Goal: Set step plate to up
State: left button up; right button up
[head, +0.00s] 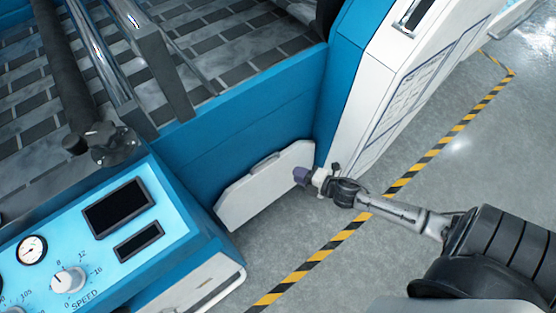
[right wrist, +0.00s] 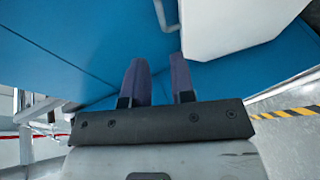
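The step plate (head: 262,190) is a pale panel with cut corners and a small handle (head: 264,159) on its upper edge, low beside the blue machine side. I cannot tell its exact tilt. In the right wrist view the plate (right wrist: 232,26) fills the upper right, with its bent handle (right wrist: 163,14) at its left edge. My right gripper (head: 298,176) is at the plate's right end in the head view. In the right wrist view its two dark purple fingers (right wrist: 158,62) stand apart with nothing between them. My left gripper is not in view.
The blue machine side (head: 250,115) rises behind the plate. A control panel (head: 95,235) with dials stands at the lower left, and a white-and-blue cabinet (head: 375,85) at the right. Grey floor with a yellow-black stripe (head: 335,240) is clear in front.

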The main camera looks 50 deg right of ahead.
aim_at(267, 167)
jog(key=shift+b+x, duration=2.15)
jog(key=shift+x, duration=4.65)
jog(key=shift+c, duration=0.2)
grip_shut()
